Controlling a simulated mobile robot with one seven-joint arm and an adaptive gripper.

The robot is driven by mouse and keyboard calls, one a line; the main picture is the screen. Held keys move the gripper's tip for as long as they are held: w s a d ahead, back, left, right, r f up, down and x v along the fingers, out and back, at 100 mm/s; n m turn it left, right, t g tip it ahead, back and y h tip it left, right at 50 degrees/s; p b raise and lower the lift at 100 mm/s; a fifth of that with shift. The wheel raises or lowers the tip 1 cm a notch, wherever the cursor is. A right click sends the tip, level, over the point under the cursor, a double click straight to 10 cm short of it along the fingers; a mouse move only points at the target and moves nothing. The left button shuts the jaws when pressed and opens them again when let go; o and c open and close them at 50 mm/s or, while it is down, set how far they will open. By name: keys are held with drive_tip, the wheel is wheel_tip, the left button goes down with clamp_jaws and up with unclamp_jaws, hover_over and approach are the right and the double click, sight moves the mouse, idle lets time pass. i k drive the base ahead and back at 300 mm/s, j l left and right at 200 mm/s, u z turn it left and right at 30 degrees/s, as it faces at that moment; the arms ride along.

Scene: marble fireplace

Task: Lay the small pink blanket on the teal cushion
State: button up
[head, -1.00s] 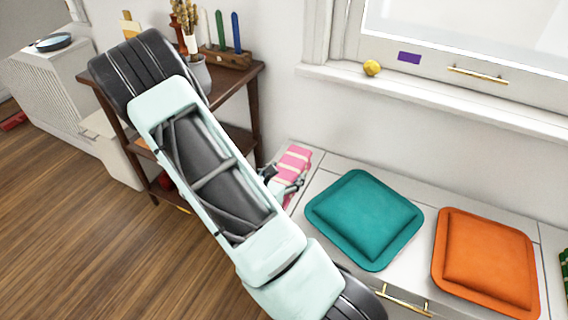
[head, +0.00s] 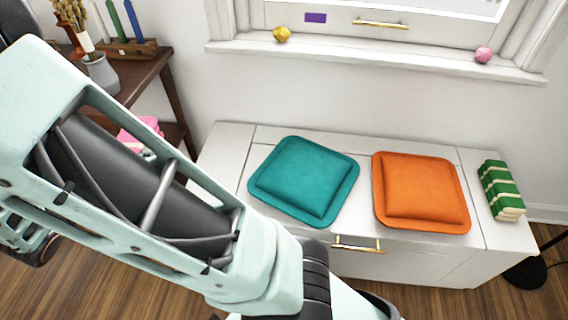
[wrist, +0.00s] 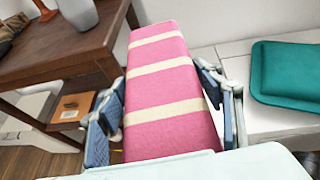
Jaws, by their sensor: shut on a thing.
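The small pink blanket, a folded block with cream stripes, fills the middle of the wrist view (wrist: 165,85). My gripper (wrist: 166,108) is shut on it, one finger pad on each side. In the head view only a bit of the blanket (head: 142,128) shows past my arm, left of the bench and in front of the side table; my gripper is hidden there. The teal cushion (head: 303,180) lies flat and bare on the white bench. It also shows at the right of the wrist view (wrist: 285,75), to the right of the blanket and apart from it.
An orange cushion (head: 420,192) and a green-and-white folded stack (head: 500,190) lie farther right on the bench (head: 235,150). A wooden side table (head: 150,72) with a vase (head: 101,75) and candles stands at left. The windowsill (head: 380,52) runs behind the bench.

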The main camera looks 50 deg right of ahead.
sight(306, 167)
drive_tip(key=j+z, duration=0.1)
drive_tip(key=z, duration=0.35)
drive_tip(key=j+z, duration=0.1)
drive_tip(key=z, duration=0.4)
drive_tip(key=k+j+z, duration=0.1)
drive_tip(key=z, duration=0.35)
